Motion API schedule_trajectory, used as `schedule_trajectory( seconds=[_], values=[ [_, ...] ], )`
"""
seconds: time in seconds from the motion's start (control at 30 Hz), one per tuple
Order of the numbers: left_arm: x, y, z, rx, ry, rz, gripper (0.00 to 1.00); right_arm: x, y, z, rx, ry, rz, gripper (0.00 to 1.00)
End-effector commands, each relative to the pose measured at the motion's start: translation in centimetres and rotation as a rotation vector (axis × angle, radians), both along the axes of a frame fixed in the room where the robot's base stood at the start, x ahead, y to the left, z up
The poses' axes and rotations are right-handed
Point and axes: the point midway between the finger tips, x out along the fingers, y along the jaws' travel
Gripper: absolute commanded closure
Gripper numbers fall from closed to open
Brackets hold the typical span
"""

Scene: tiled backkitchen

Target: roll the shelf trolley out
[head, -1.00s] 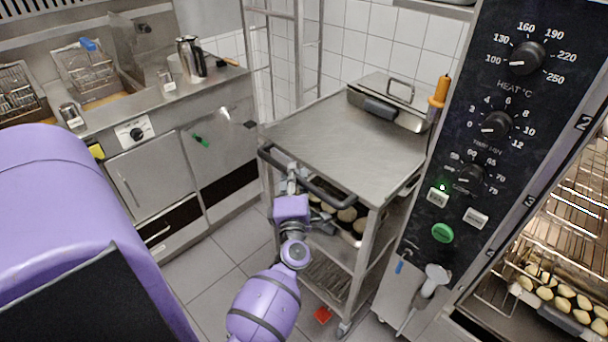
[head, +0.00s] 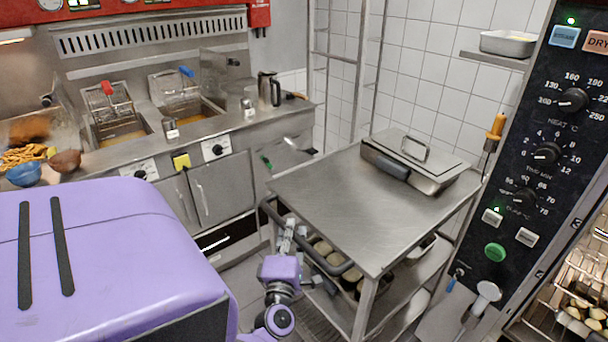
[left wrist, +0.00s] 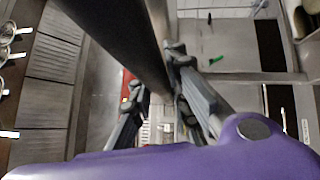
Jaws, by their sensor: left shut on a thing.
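The shelf trolley (head: 335,205) is a steel frame with a flat top and shelves below, standing left of the oven panel. Its dark handle bar (head: 330,266) runs along the near left side below the top. My left gripper (head: 288,238) is shut on this bar. In the left wrist view the bar (left wrist: 122,38) passes between the fingers of my left gripper (left wrist: 160,98). A lidded steel pan (head: 420,160) sits on the top's far end. A tray of round pale food (head: 322,247) shows on a shelf below. My right gripper is out of view.
The oven control panel (head: 540,150) stands close on the trolley's right, with a hand shower (head: 487,291) below it. A fryer counter (head: 215,122) with cabinets runs along the left. A tall rack frame (head: 357,70) stands behind. Little floor shows between trolley and cabinets.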

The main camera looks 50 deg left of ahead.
Motion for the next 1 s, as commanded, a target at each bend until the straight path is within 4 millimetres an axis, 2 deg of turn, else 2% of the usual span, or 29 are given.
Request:
schedule_trajectory(
  seconds=[0.03, 0.3, 0.6, 0.8, 1.0],
  values=[
    [-1.5, 0.2, -0.1, 0.006, 0.005, 0.003, 1.0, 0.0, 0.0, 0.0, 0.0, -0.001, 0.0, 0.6],
    [-8.7, 0.8, -0.2, 0.009, 0.009, 0.004, 1.0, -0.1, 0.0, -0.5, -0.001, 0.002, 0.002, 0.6],
    [-15.7, 1.3, -0.2, 0.008, 0.008, 0.001, 1.0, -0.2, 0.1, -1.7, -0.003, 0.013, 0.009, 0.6],
    [-18.7, 1.5, -0.1, 0.006, 0.004, 0.001, 1.0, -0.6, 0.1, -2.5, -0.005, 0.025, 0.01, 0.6],
    [-20.1, 1.6, 0.0, 0.005, 0.002, 0.001, 1.0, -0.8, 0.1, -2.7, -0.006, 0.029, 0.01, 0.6]
  ],
)
